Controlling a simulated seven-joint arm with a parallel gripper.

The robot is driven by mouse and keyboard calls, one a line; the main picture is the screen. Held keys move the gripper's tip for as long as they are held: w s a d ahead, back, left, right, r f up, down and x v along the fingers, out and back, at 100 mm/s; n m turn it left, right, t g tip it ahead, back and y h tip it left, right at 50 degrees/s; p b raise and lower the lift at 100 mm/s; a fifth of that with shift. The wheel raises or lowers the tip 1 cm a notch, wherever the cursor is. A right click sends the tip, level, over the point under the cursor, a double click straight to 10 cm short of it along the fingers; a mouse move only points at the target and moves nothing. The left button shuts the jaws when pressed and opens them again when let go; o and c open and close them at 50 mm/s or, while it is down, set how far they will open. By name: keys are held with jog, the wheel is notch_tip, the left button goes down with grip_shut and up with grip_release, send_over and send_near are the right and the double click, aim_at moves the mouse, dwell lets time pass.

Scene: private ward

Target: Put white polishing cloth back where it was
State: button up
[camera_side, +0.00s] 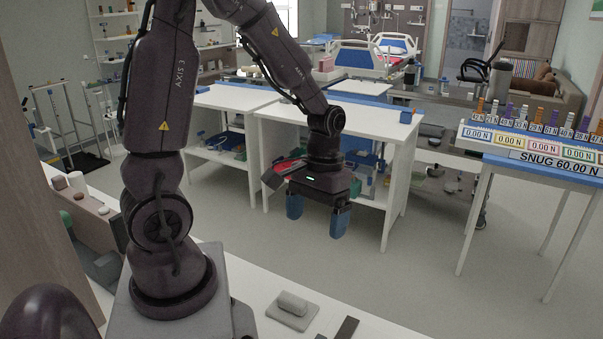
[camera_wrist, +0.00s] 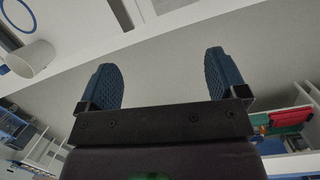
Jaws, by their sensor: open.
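My gripper (camera_side: 316,226) hangs in the air beyond the near white bench in the side view, with its two blue fingers pointing down. The fingers are apart with nothing between them; the wrist view also shows my gripper (camera_wrist: 160,66) empty. I cannot pick out a white polishing cloth for certain. A pale rounded lump (camera_side: 293,303) lies on a light grey square pad (camera_side: 282,318) on the near bench, below my gripper in the picture and apart from it. I cannot tell if the lump is cloth.
A dark flat strip (camera_side: 346,329) lies right of the pad. White tables (camera_side: 350,112) stand behind my gripper. A table with a force display (camera_side: 545,161) and several coloured pegs is at right. A white cup (camera_wrist: 27,58) and blue ring (camera_wrist: 17,10) show in the wrist view.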

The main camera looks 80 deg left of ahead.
jog(key=s+d+r+m+t+y, duration=0.1)
jog(key=s+d+r+m+t, duration=0.1)
jog(key=r, duration=0.6)
jog(key=s+d+r+m+t, duration=0.2)
jog(key=d+r+m+t, duration=0.2)
jog(key=r, duration=0.4)
jog(key=shift+s+d+m+t+y, duration=0.35)
jog(key=shift+d+m+t+y, duration=0.05)
jog(key=shift+d+t, duration=0.2)
